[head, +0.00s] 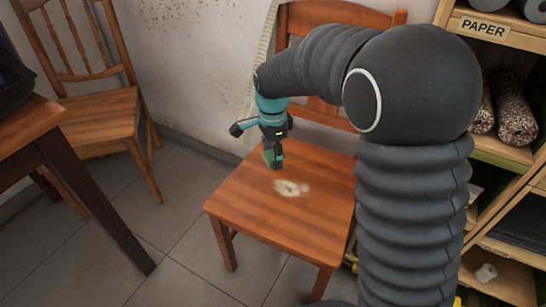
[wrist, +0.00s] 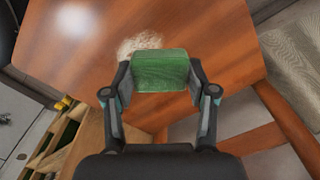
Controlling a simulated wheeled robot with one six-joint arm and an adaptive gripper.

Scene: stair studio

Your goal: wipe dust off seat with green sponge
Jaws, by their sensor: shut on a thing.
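The wooden chair seat (head: 262,213) is in the middle of the head view, with a pale patch of dust (head: 291,188) near its centre. My gripper (head: 273,161) is over the back left part of the seat, beside the dust. In the wrist view my gripper (wrist: 162,80) is shut on the green sponge (wrist: 164,70), with a finger on each side. The dust (wrist: 140,45) shows just beyond the sponge in that view and is partly hidden by it. I cannot tell whether the sponge touches the seat.
Another wooden chair (head: 100,115) stands at the left by the wall. A dark-legged table (head: 30,118) is at the left edge. A shelf unit (head: 510,180) labelled PAPER stands at the right. Tiled floor is clear in front of the seat.

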